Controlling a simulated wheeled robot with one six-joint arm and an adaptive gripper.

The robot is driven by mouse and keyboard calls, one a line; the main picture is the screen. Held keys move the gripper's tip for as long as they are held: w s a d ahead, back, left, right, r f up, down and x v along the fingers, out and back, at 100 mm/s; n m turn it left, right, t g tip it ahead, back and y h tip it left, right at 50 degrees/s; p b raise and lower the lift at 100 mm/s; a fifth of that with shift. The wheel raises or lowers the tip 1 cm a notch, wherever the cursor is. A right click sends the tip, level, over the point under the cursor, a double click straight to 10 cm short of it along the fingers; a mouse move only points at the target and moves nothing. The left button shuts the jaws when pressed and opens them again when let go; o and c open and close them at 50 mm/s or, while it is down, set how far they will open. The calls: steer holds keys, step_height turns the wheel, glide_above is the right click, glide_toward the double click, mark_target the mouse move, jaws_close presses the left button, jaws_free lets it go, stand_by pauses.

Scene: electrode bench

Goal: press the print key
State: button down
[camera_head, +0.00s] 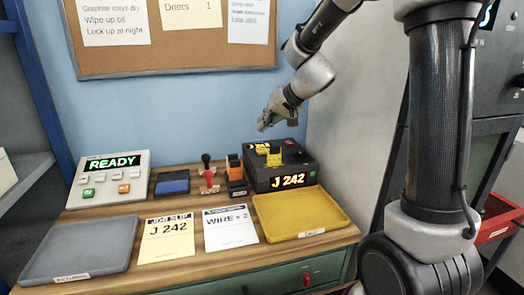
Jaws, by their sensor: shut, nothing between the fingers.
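A black box (262,170) stands at the back right of the bench, with a lit display (289,181) reading "J 242". A small green key (312,174) sits right of that display, and yellow parts (273,158) stand on top. A light grey panel (108,175) at the left reads "READY" and has several pale keys, a green key (88,193) and an orange key (124,188). I cannot read any key's label, so I cannot tell which is print. My gripper (264,125) is shut and empty, above and behind the black box, touching nothing.
A grey tray (60,264) lies front left and a yellow tray (318,213) front right. Between them lie a "JOB SLIP" sheet (166,250) and a "WIRE" sheet (231,241). A blue pad (172,183) and several stamps (209,183) stand mid-bench. A red bin (490,222) is at right.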

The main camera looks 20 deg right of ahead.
mark_target(264, 148)
steer(key=shift+f, duration=2.4)
steer(key=shift+f, duration=0.4)
steer(key=shift+f, duration=0.4)
steer(key=shift+r, duration=0.15)
stand_by(0.3)
steer(key=shift+r, duration=0.7)
steer(key=shift+r, duration=2.5)
steer(key=shift+s, duration=0.1)
